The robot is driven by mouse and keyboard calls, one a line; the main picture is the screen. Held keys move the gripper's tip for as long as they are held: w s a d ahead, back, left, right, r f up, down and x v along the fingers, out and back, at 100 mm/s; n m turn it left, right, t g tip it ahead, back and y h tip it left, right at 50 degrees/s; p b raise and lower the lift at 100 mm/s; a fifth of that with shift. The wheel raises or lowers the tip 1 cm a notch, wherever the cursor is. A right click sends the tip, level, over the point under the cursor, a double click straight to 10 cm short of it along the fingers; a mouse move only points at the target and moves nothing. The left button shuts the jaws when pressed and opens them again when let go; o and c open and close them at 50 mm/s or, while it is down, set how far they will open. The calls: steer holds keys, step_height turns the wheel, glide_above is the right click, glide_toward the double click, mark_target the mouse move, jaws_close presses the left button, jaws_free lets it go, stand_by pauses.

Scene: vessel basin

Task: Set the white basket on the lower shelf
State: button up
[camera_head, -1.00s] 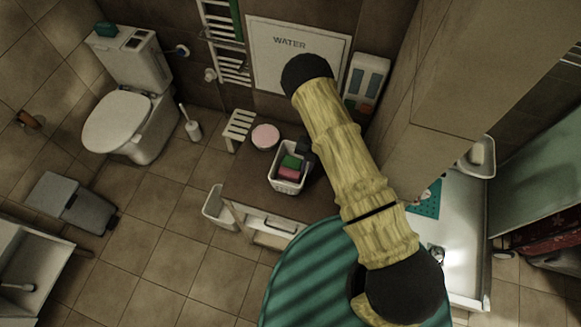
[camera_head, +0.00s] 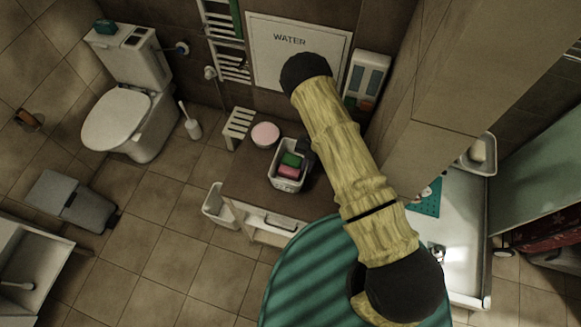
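The white basket (camera_head: 288,183) stands on the brown top of a low white cabinet (camera_head: 245,188), with a green and a pink item in it. My arm reaches up from the lower right and bends down behind its yellow link. A dark part that looks like my gripper (camera_head: 307,150) shows at the basket's back right rim. Its fingers are too small and hidden to tell whether they grip the rim. The lower shelf is mostly hidden under the cabinet's top; a pale opening (camera_head: 266,236) shows below the front edge.
A white bin (camera_head: 217,205) stands against the cabinet's left side. A toilet (camera_head: 122,118) and grey pedal bin (camera_head: 72,199) are at left. The tiled floor in front of the cabinet is clear.

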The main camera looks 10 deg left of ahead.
jaws_close()
steer(key=shift+r, duration=0.1)
steer(key=shift+r+p, duration=0.25)
steer(key=shift+p, duration=0.1)
step_height(320, 180, up, 10)
steer(key=b, duration=0.4)
steer(key=shift+f, duration=0.1)
stand_by(0.8)
